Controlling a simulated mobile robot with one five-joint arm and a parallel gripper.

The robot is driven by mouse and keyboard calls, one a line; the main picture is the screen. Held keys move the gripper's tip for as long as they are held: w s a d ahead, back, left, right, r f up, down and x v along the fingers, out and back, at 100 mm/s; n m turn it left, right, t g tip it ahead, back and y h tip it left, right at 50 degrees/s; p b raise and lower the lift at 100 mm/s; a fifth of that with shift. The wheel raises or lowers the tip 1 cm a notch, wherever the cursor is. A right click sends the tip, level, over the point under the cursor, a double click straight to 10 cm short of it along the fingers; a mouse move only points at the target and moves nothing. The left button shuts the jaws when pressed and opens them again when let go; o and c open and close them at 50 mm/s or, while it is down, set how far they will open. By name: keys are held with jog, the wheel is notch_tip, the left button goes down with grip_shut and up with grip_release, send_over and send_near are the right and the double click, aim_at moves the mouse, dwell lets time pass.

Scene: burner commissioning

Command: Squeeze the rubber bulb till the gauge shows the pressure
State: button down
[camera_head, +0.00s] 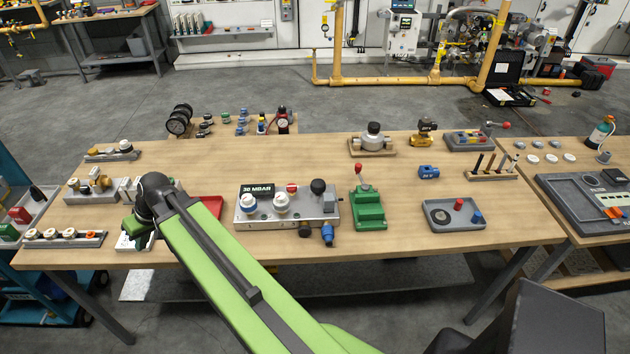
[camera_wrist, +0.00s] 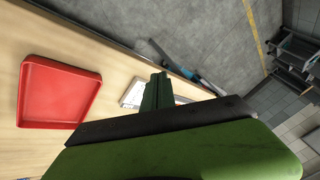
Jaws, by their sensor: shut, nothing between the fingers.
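A metal block with a "30 MBAR" label (camera_head: 257,189) stands at the middle of the table. A round black knob or bulb (camera_head: 318,187) sits upright on its right end; I cannot tell if it is rubber. A small red-rimmed round dial (camera_head: 283,123) stands at the back of the table; its reading is too small to make out. My gripper (camera_head: 133,229) is at the left front of the table, well left of the block and touching neither. In the wrist view its green fingers (camera_wrist: 157,92) are shut and empty.
A red tray (camera_head: 206,209) lies partly behind my arm and shows in the wrist view (camera_wrist: 22,92). A green fixture with a red-knobbed lever (camera_head: 369,210) and a grey tray (camera_head: 437,222) stand to the right. The front right of the tabletop is clear.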

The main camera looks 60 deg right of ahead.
jog(key=d+r+m+t, duration=0.2)
jog(key=d+r+m, duration=0.1)
jog(key=d, duration=1)
notch_tip(320, 180, up, 5)
jog(key=m+t+h+p, duration=0.25)
jog(key=m+h, duration=0.35)
jog(key=m, duration=0.3)
send_over(320, 183)
jog(key=shift+f+g, duration=0.2)
jog(key=shift+g, duration=0.05)
notch_tip(320, 183, down, 9)
jog(key=b, duration=0.8)
jog(key=shift+f+b, duration=0.3)
jog(key=shift+b, duration=0.25)
